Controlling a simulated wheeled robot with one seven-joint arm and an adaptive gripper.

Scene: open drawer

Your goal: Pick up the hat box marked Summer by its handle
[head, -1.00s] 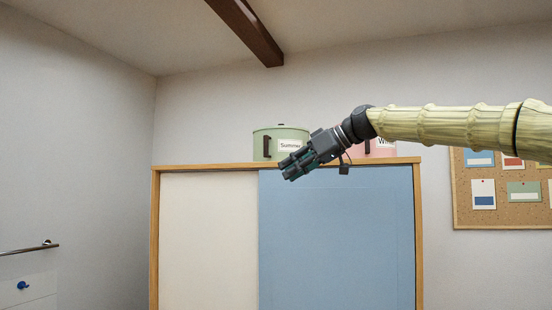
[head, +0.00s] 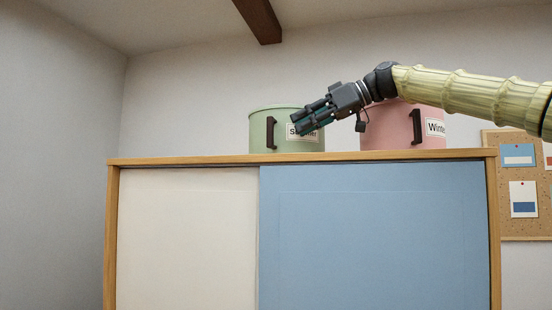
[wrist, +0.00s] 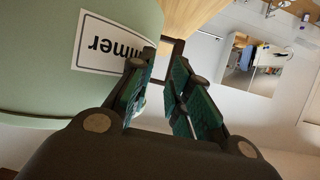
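The green hat box marked Summer (head: 262,120) stands upright on top of the cabinet (head: 140,161). Its dark upright handle (head: 271,133) is on its front, left of the white label (head: 293,132). My gripper (head: 300,117) is in front of the box's right part, covering some of the label, with its fingers pointing left. In the wrist view the box (wrist: 40,60) fills the left and its label is upside down. My gripper's fingers (wrist: 166,62) are apart and empty, and the dark handle (wrist: 175,48) shows beyond the fingertips.
A pink hat box marked Winter (head: 385,128) stands to the right on the cabinet, partly behind my arm. The cabinet has a white panel (head: 190,235) and a blue panel (head: 375,235). A cork board (head: 500,195) hangs at the right. The ceiling beam (head: 258,20) is above.

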